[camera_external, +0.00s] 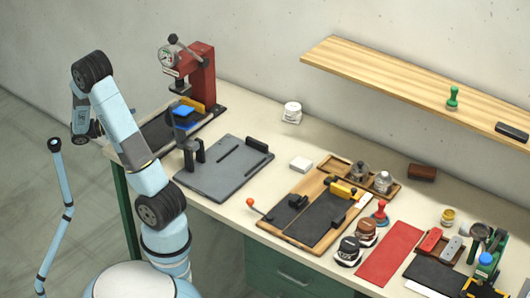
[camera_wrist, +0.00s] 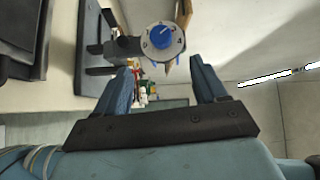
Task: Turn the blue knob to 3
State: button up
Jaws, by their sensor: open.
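The blue knob (camera_wrist: 162,38) sits in the middle of a round pale dial plate at the top centre of the wrist view. Marks ring the plate, but they are too small to read surely, as is the knob's setting. A dark grey cylindrical part (camera_wrist: 124,46) is beside the dial. My gripper (camera_wrist: 163,65) is open. Its two blue-grey fingers stand apart, with the dial beyond and between their tips, and no contact shows. I cannot make out the dial there.
The bench (camera_external: 228,213) holds a red press (camera_external: 203,72) and a grey plate (camera_external: 222,170) with black blocks near my arm. A wooden board (camera_external: 270,226), small pots and a red mat (camera_external: 390,254) lie farther right. A wooden shelf (camera_external: 400,82) hangs above the bench.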

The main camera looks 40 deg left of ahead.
jog(key=w+d+f+m+t+h, duration=0.5)
jog(key=w+m, duration=0.1)
jog(key=m, duration=0.1)
jog(key=x, duration=0.8)
jog(key=s+a+r+n+g+y, duration=0.3)
jog(key=s+a+n+g+y, duration=0.3)
jog(key=s+a+n, duration=0.3)
jog(key=shift+s+a+g+y, duration=0.3)
jog(key=shift+s+g, duration=0.1)
jog(key=shift+s, duration=0.25)
dwell(1.7)
jog(key=shift+r, duration=0.15)
